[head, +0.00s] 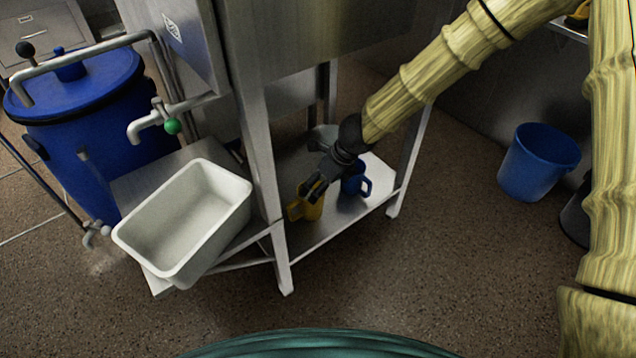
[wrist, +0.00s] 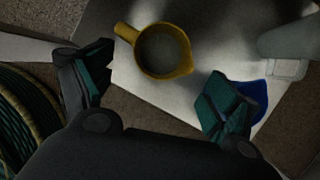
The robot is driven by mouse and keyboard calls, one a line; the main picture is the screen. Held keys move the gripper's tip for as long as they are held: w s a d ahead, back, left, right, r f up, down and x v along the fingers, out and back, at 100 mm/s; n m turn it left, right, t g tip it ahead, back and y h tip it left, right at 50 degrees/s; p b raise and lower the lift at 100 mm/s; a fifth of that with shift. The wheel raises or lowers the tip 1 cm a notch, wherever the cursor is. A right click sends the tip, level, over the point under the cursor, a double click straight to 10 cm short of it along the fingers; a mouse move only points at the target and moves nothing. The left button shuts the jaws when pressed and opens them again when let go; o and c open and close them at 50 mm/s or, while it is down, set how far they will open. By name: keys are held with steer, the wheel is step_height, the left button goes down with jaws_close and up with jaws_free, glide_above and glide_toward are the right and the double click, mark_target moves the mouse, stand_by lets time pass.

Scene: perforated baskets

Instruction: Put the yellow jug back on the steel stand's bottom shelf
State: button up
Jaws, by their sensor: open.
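The yellow jug (head: 308,209) stands on the bottom shelf (head: 343,214) of the steel stand (head: 262,160), near its front left. In the wrist view the jug (wrist: 181,61) is seen from above, upright, with its handle toward the upper left. It appears to rest on the pale shelf (wrist: 205,28). My gripper (head: 313,190) is open just above the jug. In the wrist view its fingers (wrist: 155,92) are spread wide, and the jug lies beyond them, not gripped. My gripper partly hides the jug in the head view.
A blue jug (head: 356,182) stands on the same shelf to the right, partly hidden by my gripper. Stand legs flank the shelf. A white tub (head: 180,222) and blue barrel (head: 85,90) are at left. A blue bucket (head: 540,160) stands at right; floor between is clear.

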steer(key=p+v, duration=0.3)
steer(key=v, duration=0.4)
steer(key=s+d+f+n+g+h, duration=0.1)
steer(key=s+d+f+n+h, duration=0.1)
steer(key=s+d+f+n, duration=0.55)
steer(key=s+d+f+n+g+h, duration=0.15)
steer(key=s+d+f+n, duration=0.25)
steer(key=s+f, duration=0.55)
steer(key=s+d+f+n, duration=0.3)
steer(key=s+f+n, duration=0.1)
steer(key=s+n, duration=0.3)
steer(key=s+d+f+n, duration=0.3)
steer(key=s+n, duration=0.4)
steer(key=s, duration=0.4)
steer(key=shift+s+f, duration=0.3)
steer(key=shift+f, duration=0.1)
